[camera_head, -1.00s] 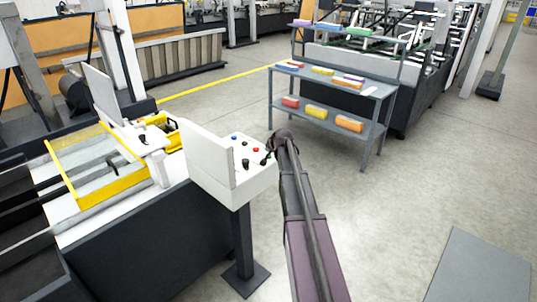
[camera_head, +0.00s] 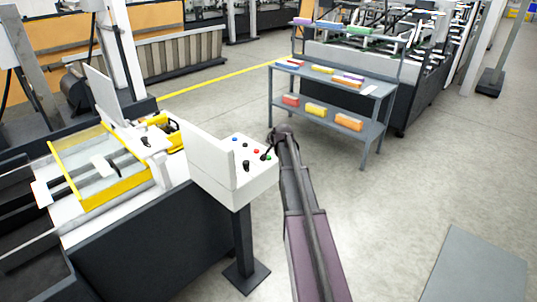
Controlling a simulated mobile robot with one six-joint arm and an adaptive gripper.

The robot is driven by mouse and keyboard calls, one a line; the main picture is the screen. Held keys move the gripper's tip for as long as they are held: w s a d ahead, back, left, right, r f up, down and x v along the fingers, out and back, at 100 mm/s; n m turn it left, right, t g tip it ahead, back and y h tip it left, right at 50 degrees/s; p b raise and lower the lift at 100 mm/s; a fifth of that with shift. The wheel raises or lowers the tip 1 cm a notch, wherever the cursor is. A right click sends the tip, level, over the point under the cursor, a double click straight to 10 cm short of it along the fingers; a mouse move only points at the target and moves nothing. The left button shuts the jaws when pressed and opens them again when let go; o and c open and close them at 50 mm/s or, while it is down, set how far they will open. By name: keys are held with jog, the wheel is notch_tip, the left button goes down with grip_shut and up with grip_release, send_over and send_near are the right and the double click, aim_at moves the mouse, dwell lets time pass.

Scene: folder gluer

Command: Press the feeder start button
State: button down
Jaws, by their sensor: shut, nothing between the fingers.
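The control box (camera_head: 232,180) is a white console on a dark pedestal at the centre left. Its sloped top carries several small controls: a blue button (camera_head: 235,139), a red button (camera_head: 257,151), a green button (camera_head: 269,157) and black knobs. My arm reaches up from the bottom, right of the box. My gripper (camera_head: 266,156) is small and dark at the arm's end, shut and empty, close to the green button at the panel's right edge. Whether it touches the button cannot be told. No label is readable, so I cannot tell which button is the feeder start.
A feeder machine with a yellow frame (camera_head: 100,198) stands left of the box. A grey shelf rack (camera_head: 375,90) with coloured boxes stands behind my arm. A grey floor plate (camera_head: 474,266) lies at lower right.

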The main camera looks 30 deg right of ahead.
jog(key=shift+r+p, duration=0.6)
jog(key=shift+r, duration=0.3)
jog(key=shift+f, duration=0.1)
